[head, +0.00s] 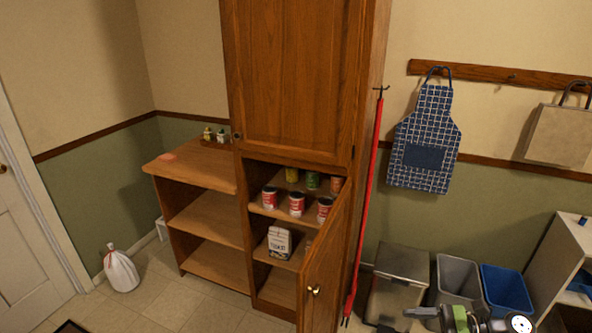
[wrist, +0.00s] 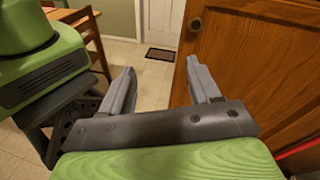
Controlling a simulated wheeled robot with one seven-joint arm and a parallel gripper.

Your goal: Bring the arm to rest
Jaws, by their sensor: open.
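My gripper (wrist: 161,66) shows in the wrist view with its two grey fingers apart and nothing between them. Tiled floor shows through the gap. A wooden door panel with a round knob is close by on the right of the fingers; I cannot tell whether they touch. In the head view, green and grey parts of my arm (head: 460,319) show at the bottom right edge, in front of the bins. The rest of the arm is cut off by the frame.
A tall wooden cabinet (head: 292,75) has its lower door (head: 325,265) open, with cans and a flour bag (head: 279,243) on its shelves. A grey bin (head: 458,280) and blue bin (head: 506,288) stand right. A white sack (head: 121,270) sits on the floor at left.

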